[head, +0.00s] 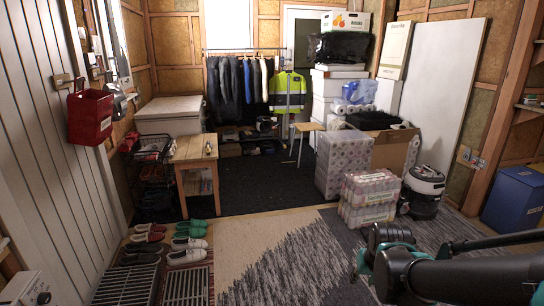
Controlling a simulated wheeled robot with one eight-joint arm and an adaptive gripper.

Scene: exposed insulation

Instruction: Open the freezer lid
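A white chest freezer (168,127) stands at the back left, beyond a small wooden table. Its pale lid (170,106) lies flat on top and looks shut. The wooden table and a dark wire rack hide part of its front. Black and teal links of my arm show at the lower right, far from the freezer and on the near side of the room. I cannot make out my gripper's fingers in this view.
The wooden table (195,150) stands before the freezer, with a dark wire rack (150,160) beside it. Shoes (190,243) and floor grates lie at the left front. Wrapped packs (367,199) and a vacuum (422,190) stand right. The rug (270,255) and dark carpet (260,188) are mostly clear.

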